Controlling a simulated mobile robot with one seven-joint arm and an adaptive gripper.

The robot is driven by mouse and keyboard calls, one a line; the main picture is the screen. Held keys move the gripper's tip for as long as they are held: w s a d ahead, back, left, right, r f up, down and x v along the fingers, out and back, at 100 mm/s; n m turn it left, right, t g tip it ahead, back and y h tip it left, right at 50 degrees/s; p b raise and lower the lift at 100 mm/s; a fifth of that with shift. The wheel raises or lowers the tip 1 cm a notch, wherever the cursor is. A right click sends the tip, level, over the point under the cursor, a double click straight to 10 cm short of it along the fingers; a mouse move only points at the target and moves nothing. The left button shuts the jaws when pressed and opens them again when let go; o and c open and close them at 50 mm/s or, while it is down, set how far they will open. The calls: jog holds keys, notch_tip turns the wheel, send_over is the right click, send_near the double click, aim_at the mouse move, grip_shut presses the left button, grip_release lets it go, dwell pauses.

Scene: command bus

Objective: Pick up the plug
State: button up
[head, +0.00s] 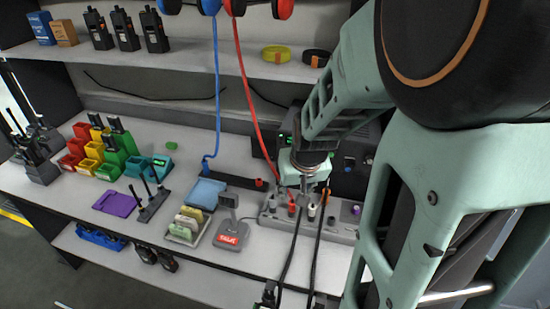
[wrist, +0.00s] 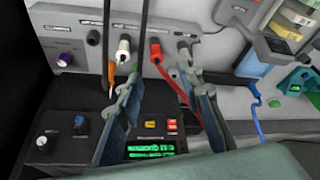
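Several plugs stand at a grey socket panel (head: 343,236), which is also in the wrist view (wrist: 75,22). They include a red plug (wrist: 155,50), a white plug (wrist: 124,46) and a thin orange-tipped plug (wrist: 112,82). In the head view the red plug (head: 291,210) and white plug (head: 311,212) are small, under my gripper (head: 303,190). In the wrist view my gripper (wrist: 160,80) is open, its two fingers apart. The red plug shows between and beyond the fingertips; contact is not visible. Which plug the task means is unclear.
A dark radio unit (wrist: 155,125) with green displays stands behind the panel. Red and blue cables hang from the upper shelf (head: 180,62). Black cords pass close to the plugs. A grey device (head: 232,232), card tray (head: 187,228) and colored bins (head: 100,150) occupy the counter to the left.

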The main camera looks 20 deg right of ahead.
aim_at(293, 204)
jog(key=shift+d+b+x, duration=0.15)
jog(key=shift+b+x, duration=0.5)
jog(key=shift+x, duration=1.2)
jog(key=shift+d+b+x, duration=0.15)
jog(key=shift+b+x, duration=0.5)
jog(key=shift+x, duration=1.15)
jog(key=shift+d+b+x, duration=0.15)
jog(key=shift+b+x, duration=0.5)
jog(key=shift+x, duration=1.2)
jog(key=shift+r, duration=0.1)
jog(key=c, duration=0.9)
